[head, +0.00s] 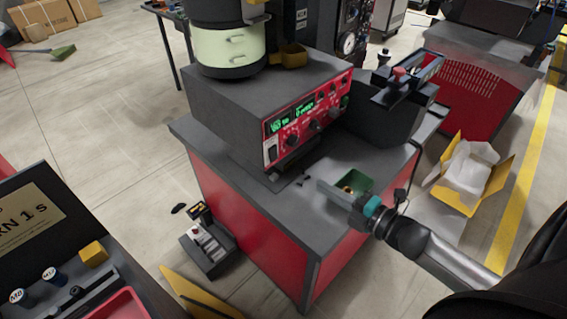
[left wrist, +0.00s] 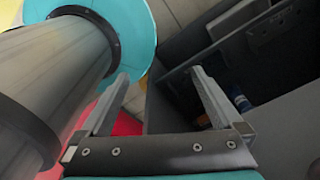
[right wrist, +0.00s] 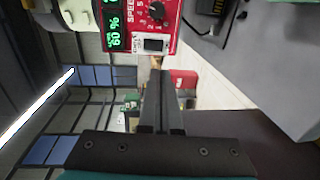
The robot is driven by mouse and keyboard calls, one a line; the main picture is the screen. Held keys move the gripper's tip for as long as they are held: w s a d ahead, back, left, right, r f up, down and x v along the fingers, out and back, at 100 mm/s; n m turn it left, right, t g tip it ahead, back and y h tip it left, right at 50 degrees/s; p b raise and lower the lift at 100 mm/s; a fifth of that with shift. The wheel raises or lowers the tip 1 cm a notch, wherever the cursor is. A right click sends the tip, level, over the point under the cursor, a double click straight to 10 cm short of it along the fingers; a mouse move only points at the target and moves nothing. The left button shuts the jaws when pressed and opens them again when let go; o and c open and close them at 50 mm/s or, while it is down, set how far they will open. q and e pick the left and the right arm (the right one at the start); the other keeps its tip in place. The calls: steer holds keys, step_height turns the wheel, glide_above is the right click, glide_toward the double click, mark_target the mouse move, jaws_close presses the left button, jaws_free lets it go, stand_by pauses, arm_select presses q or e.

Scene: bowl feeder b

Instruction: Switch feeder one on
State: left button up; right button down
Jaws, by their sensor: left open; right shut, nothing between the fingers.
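The feeder (head: 225,85) is a grey box with a pale green bowl drum (head: 231,50) on top. Its red control panel (head: 331,92) has lit green displays and black knobs; it also shows in the right wrist view (right wrist: 171,30). A dark rocker switch (head: 271,152) is at the panel's lower left; a dark switch (right wrist: 154,45) shows just beyond my fingertips in the right wrist view. My right gripper (head: 321,184) is shut and empty, in front of the panel and apart from it. My left gripper (left wrist: 160,80) is open and empty, outside the head view.
A green bin (head: 365,184) stands on the bench beside my right gripper. A dark machine (head: 370,120) stands right of the feeder. A yellow box (head: 452,197) with white lining lies on the floor at right. The bench top (head: 225,168) before the panel is mostly clear.

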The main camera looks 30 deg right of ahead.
mark_target(275, 159)
steer(key=x, duration=1.4)
steer(key=shift+b, duration=0.4)
steer(key=shift+w+a+b, duration=0.1)
steer(key=shift+w+b, duration=0.05)
steer(key=shift+b, duration=0.5)
steer(key=shift+f, duration=0.15)
